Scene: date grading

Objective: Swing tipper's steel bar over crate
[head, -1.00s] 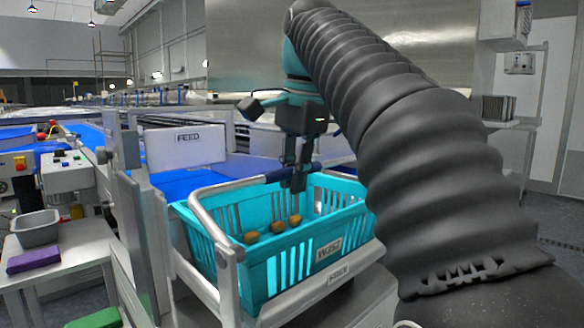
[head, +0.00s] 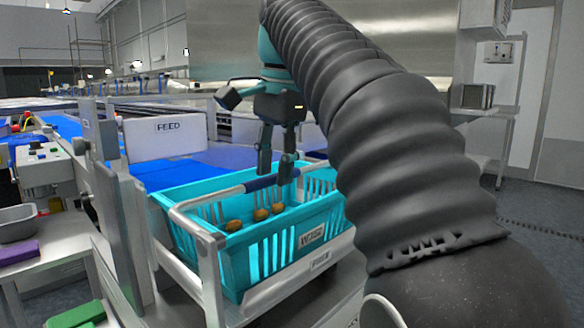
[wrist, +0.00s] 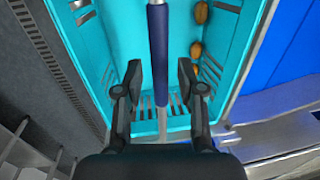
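The tipper's steel bar (head: 208,198) with its dark blue grip sleeve (head: 262,182) lies across above the turquoise crate (head: 272,245). My gripper (head: 275,168) is over the crate, fingers pointing down at the bar. In the wrist view the blue sleeve (wrist: 159,60) runs between the fingertips (wrist: 160,78) of my gripper, with a gap on each side. The fingers are open and not touching it. Several brown dates (head: 261,214) lie in the crate; some also show in the wrist view (wrist: 196,50).
A FEED panel (head: 165,138) and a blue belt (head: 175,175) stand behind the crate. A metal post (head: 112,215) rises at its left. A grey tub (head: 15,222) and purple cloth (head: 18,251) are on a side table at left. Floor is open at right.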

